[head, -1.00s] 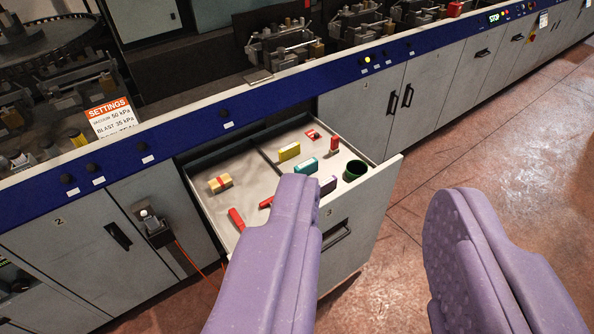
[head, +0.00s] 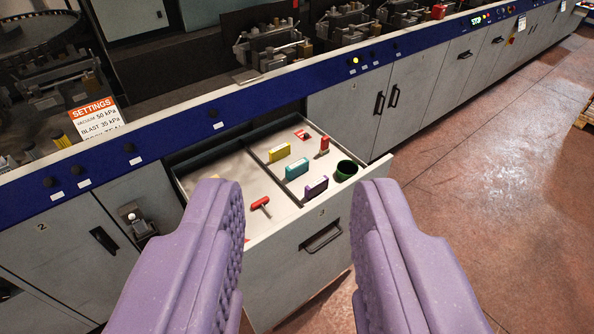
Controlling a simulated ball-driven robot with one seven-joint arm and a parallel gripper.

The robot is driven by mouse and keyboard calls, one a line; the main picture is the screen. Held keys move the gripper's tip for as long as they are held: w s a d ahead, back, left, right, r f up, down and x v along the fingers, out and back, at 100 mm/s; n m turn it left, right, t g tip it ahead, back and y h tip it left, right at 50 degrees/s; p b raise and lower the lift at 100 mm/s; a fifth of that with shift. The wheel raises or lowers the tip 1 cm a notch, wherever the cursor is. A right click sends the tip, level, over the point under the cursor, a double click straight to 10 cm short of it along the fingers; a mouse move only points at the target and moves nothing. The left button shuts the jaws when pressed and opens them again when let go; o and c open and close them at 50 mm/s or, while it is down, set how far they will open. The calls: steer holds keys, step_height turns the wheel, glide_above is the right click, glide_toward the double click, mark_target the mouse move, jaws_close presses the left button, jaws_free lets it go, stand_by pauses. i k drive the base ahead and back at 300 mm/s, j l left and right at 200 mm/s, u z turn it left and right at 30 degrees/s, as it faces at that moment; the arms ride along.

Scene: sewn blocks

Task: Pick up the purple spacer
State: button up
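The purple spacer (head: 316,187) is a small upright block in the open drawer (head: 290,245), near its front wall. It stands just in front of a teal block (head: 297,169) and left of a dark green cup (head: 346,170). My gripper (head: 296,210) is open, with its two purple padded fingers spread wide on either side of the drawer front. Nothing is between the fingertips. The spacer shows in the gap between them, farther off, and is not touched. The left finger hides the left part of the drawer.
A yellow block (head: 279,152), a red-handled tool (head: 261,204) and a red-topped piece (head: 323,146) also lie in the drawer. A divider splits the drawer. The drawer handle (head: 321,238) sticks out in front. Reddish floor (head: 470,170) is clear on the right.

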mark_target(314, 188)
steer(key=i+j, duration=0.1)
steer(key=i, duration=1.15)
steer(key=i+l, duration=0.45)
steer(key=i, duration=0.15)
